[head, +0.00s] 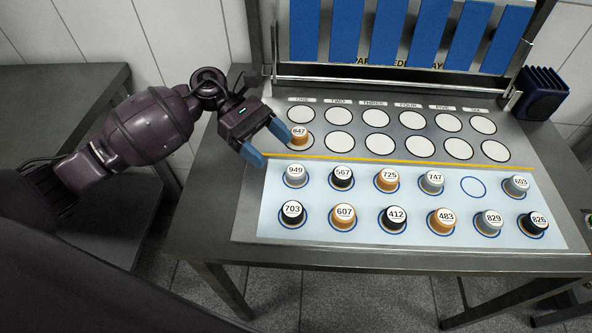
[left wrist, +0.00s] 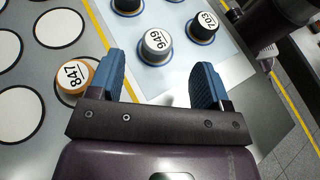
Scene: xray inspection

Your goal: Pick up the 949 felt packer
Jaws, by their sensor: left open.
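The 949 felt packer (head: 295,175) is a grey cylinder with a white numbered top. It stands upright in a blue ring at the left end of the upper row on the pale blue mat (head: 275,215). My left gripper (head: 265,146) is open and empty, up and to the left of the 949 packer. In the left wrist view, the 949 packer (left wrist: 156,45) lies beyond the open fingertips (left wrist: 160,72), between their directions, apart from both. My right gripper does not show.
The orange 847 packer (head: 299,136) stands on the white circles panel, close to my left gripper. The black 567 (head: 343,178) and 703 (head: 292,212) packers neighbour the 949. Several other packers fill the mat, with one empty ring (head: 473,187). A dark blue bin (head: 542,92) stands at right.

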